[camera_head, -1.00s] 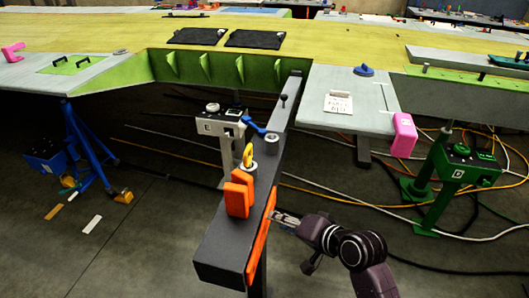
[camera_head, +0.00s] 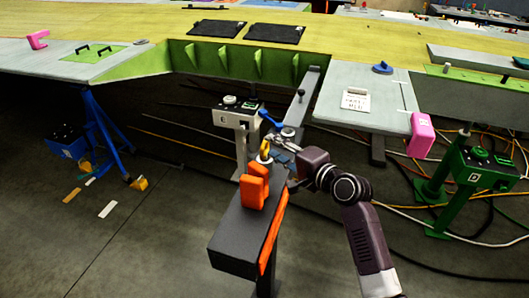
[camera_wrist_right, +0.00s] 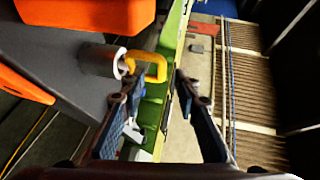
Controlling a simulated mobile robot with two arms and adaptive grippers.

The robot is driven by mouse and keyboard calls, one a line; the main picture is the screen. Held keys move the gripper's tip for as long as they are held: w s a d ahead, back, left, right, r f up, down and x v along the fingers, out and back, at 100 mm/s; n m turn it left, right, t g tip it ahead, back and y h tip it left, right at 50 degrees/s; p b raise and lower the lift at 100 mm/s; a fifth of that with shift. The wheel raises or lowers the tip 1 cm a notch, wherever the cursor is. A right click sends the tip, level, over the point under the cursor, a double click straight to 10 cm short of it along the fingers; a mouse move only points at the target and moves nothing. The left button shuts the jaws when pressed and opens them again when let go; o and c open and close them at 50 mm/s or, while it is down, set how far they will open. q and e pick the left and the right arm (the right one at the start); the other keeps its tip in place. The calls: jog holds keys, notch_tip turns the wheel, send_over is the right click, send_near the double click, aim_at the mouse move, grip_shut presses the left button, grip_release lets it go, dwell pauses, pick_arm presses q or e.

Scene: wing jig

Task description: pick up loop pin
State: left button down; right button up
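The loop pin (camera_head: 265,149) is a yellow loop standing in a grey cylindrical bushing (camera_head: 263,159) on the dark beam (camera_head: 236,236). In the right wrist view the yellow loop (camera_wrist_right: 157,68) sticks out from the end of the light grey bushing (camera_wrist_right: 100,60). My right gripper (camera_head: 280,142) is just right of the pin in the head view. In the right wrist view my right gripper (camera_wrist_right: 158,82) is open, with the loop near its fingertips. I see nothing held between the fingers. My left gripper is in neither view.
Orange blocks (camera_head: 253,187) stand on the beam close in front of the pin. A blue-handled part (camera_head: 270,118) and a dark knob (camera_head: 301,92) are behind it. A grey pedestal (camera_head: 233,116) stands to the left, and a pink block (camera_head: 421,135) hangs at the right panel.

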aim_at(264, 141)
jog(key=shift+p+x, duration=0.65)
jog(key=shift+x, duration=1.7)
jog(key=shift+s+a+r, duration=0.1)
jog(key=shift+a, duration=0.05)
grip_shut()
